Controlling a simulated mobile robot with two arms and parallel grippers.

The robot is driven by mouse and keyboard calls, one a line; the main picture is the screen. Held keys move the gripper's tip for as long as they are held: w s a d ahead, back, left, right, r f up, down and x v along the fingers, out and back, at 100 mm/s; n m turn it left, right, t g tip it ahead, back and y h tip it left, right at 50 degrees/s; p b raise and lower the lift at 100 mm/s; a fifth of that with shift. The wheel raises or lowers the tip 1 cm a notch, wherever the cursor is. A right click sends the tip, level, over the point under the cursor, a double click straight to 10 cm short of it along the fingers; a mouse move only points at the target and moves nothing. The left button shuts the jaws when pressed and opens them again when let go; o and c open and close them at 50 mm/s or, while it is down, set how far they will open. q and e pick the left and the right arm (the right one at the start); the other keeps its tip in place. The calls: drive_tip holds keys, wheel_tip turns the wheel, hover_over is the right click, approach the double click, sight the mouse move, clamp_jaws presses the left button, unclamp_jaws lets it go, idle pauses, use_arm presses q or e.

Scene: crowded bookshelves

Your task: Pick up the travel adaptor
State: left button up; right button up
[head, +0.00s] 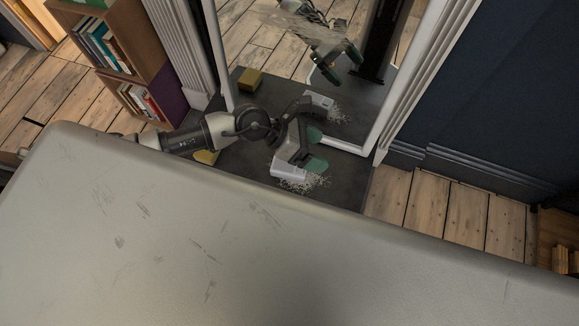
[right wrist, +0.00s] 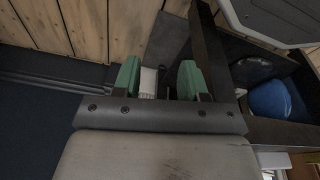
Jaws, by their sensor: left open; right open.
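A small white block (head: 288,168), which looks like the travel adaptor, sits on the dark floor slab beyond the grey surface in the head view. Pale scattered bits lie around it. My left gripper (head: 316,149) is open above and beside it, green fingertips spread. I cannot tell whether the lower finger touches it. My right gripper (right wrist: 159,78) is open in the right wrist view and does not show directly in the head view. A pale object (right wrist: 148,82) shows between its fingers; I cannot tell what it is or how far away it lies.
A white-framed mirror (head: 345,147) stands behind and reflects the block and a gripper. A yellow block (head: 206,157) lies left of my gripper. A bookshelf (head: 128,45) stands at upper left. Bare wooden floor (head: 445,205) lies at right. A blue round object (right wrist: 269,98) shows in the right wrist view.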

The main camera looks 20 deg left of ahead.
sight(288, 166)
use_arm(q)
drive_tip(key=a+f+m+y, duration=0.1)
drive_tip(key=a+f+y, duration=0.1)
drive_tip(key=a, duration=0.1)
drive_tip(key=a+f+m+g+y, duration=0.1)
drive_tip(key=a+m+y, duration=0.1)
drive_tip(key=a, duration=0.1)
drive_tip(key=a+f+m+y, duration=0.2)
drive_tip(key=a, duration=0.1)
drive_tip(key=shift+a+f+g+y, duration=0.3)
drive_tip(key=shift+a+f+y, duration=0.05)
drive_tip(key=shift+a+y, duration=0.05)
drive_tip(key=b+x, duration=0.1)
drive_tip(key=x, duration=0.3)
drive_tip(key=shift+f, duration=0.4)
drive_tip(key=b+x, duration=0.1)
drive_tip(key=x, duration=0.4)
drive_tip(key=shift+d+f, duration=0.1)
drive_tip(key=shift+f, duration=0.2)
use_arm(e)
wheel_tip(288, 166, up, 7)
drive_tip(key=w, duration=0.2)
drive_tip(key=shift+w+a+r, duration=0.1)
drive_tip(key=shift+a, duration=0.05)
use_arm(q)
drive_tip(key=c, duration=1.1)
drive_tip(key=shift+o, duration=0.2)
use_arm(e)
drive_tip(key=shift+r, duration=0.1)
